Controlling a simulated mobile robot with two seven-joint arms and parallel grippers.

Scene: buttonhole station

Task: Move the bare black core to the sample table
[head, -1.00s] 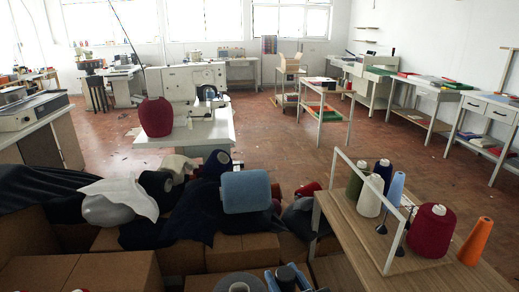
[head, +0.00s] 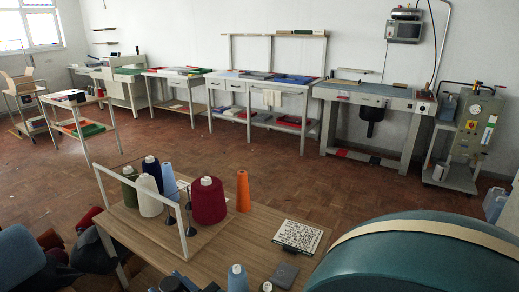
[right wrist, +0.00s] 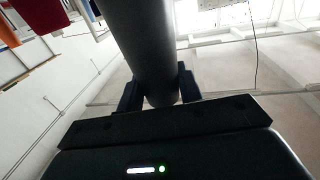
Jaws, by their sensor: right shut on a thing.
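In the right wrist view my right gripper (right wrist: 160,88) is shut on the bare black core (right wrist: 140,40), a smooth dark tapered tube. It sits between the two fingers and runs out of the top of the picture. I cannot make out the core for certain in the head view. A wooden table (head: 220,245) stands close in front in the head view, with yarn cones and a printed card on it; whether it is the sample table I cannot tell. My left gripper is not in view.
A crimson cone (head: 208,203), an orange cone (head: 243,191) and a white cone (head: 149,196) stand near a white frame (head: 187,240). The printed card (head: 298,237) lies to their right. A large teal rounded shape (head: 410,265) fills the lower right. Floor behind the table is clear.

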